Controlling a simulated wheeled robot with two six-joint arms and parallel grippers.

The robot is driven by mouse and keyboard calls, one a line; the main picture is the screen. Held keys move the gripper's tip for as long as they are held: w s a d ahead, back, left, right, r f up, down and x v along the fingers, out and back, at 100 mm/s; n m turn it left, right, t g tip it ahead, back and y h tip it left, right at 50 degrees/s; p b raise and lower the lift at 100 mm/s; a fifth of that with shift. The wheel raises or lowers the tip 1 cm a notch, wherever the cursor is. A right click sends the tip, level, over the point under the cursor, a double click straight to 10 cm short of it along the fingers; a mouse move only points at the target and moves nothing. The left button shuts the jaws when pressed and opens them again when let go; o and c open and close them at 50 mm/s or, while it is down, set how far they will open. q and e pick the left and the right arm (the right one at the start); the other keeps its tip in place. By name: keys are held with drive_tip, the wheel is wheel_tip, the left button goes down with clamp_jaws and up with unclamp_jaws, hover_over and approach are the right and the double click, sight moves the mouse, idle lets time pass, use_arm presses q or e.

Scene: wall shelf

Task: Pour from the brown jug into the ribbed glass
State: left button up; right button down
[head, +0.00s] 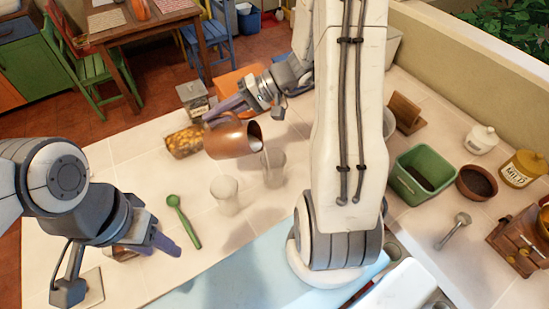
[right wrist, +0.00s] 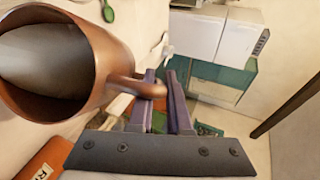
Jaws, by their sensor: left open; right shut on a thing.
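The brown jug (head: 230,138) is held in the air, tilted with its mouth to the right; its pale inside shows. My right gripper (head: 222,109) is shut on the jug's handle, which shows between its fingers in the right wrist view (right wrist: 162,92). A clear glass (head: 273,168) stands just below and right of the jug's mouth, with a thin pale streak between them. Another clear glass (head: 225,193) stands to its left and nearer. I cannot tell which glass is ribbed. My left gripper (head: 158,240) is open, low at the left, apart from both glasses.
A green spoon (head: 184,220) lies left of the glasses. A jar of orange-brown pieces (head: 184,142) is beside the jug. A green bin (head: 425,174), a brown bowl (head: 477,183) and a yellow pot (head: 524,172) stand at the right.

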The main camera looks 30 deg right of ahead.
drive_tip(key=shift+s+d+r+t+y+b, duration=0.3)
drive_tip(key=shift+r+b, duration=0.15)
drive_tip(key=shift+b, duration=0.35)
drive_tip(key=shift+s+d+r+n+t+y+b, duration=0.2)
drive_tip(key=shift+s+d+r+y+b, duration=0.2)
drive_tip(key=shift+s+d+b, duration=0.25)
drive_tip(key=shift+s+d+r+n+t+y+b, duration=0.25)
drive_tip(key=shift+s+d+y+b, duration=0.2)
drive_tip(key=shift+b, duration=0.25)
idle(1.5)
